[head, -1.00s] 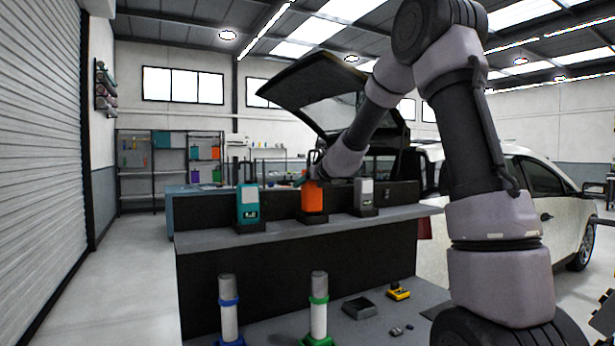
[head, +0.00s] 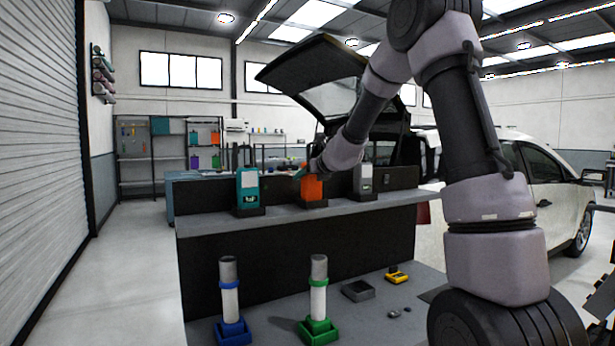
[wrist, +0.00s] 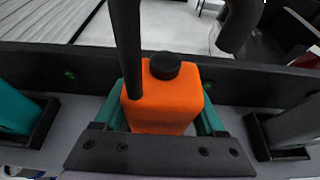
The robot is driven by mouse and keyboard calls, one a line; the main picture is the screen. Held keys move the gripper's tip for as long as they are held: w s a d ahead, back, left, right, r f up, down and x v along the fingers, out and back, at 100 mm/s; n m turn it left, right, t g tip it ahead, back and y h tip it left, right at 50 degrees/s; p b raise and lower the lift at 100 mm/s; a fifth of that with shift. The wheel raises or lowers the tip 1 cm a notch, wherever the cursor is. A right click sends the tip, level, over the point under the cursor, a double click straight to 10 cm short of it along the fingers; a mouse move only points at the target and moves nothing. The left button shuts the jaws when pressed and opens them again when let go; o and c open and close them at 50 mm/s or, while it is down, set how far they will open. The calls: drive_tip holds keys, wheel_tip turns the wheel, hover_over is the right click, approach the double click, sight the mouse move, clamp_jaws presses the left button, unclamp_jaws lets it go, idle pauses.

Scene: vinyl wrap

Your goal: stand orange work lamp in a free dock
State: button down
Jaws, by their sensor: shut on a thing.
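The orange work lamp (head: 313,188) is upright at the middle of the raised shelf, with a black base below it. I cannot tell whether it sits fully down in that base. The wrist view shows its orange body and round black cap (wrist: 165,66). My gripper (head: 306,172) is shut on the lamp's body; its teal fingers (wrist: 165,112) flank the lamp in the wrist view. A teal lamp (head: 248,188) stands in a black dock to the left. A grey lamp (head: 363,180) stands in a dock to the right.
On the lower surface, a grey tray (head: 358,291) looks empty, with a yellow item (head: 397,276) beside it. Two upright rolls stand in a blue holder (head: 233,331) and a green holder (head: 318,330). A dark panel (head: 278,198) runs behind the lamps.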

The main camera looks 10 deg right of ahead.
drive_tip(key=shift+f, duration=0.35)
unclamp_jaws()
drive_tip(key=shift+s, duration=0.1)
drive_tip(key=s+a+r+n+g+y, duration=0.15)
drive_tip(key=s+r+n, duration=0.35)
drive_tip(key=s+n, duration=0.65)
drive_tip(key=s+a+r+n+g+y, duration=0.15)
drive_tip(key=s+r+n, duration=0.35)
drive_tip(key=s, duration=1.1)
drive_tip(key=s+d+f+n+g+h, duration=0.1)
drive_tip(key=s+d+f+n+h, duration=0.1)
drive_tip(key=s+n, duration=0.4)
drive_tip(key=s+d+f+n+g+h, duration=0.1)
drive_tip(key=s+d+f+n+h, duration=0.2)
drive_tip(key=s+d+n, duration=0.3)
drive_tip(key=s+d+f, duration=0.1)
drive_tip(key=s, duration=0.2)
drive_tip(key=shift+s+d+f+g, duration=0.15)
drive_tip(key=shift+d+g, duration=0.15)
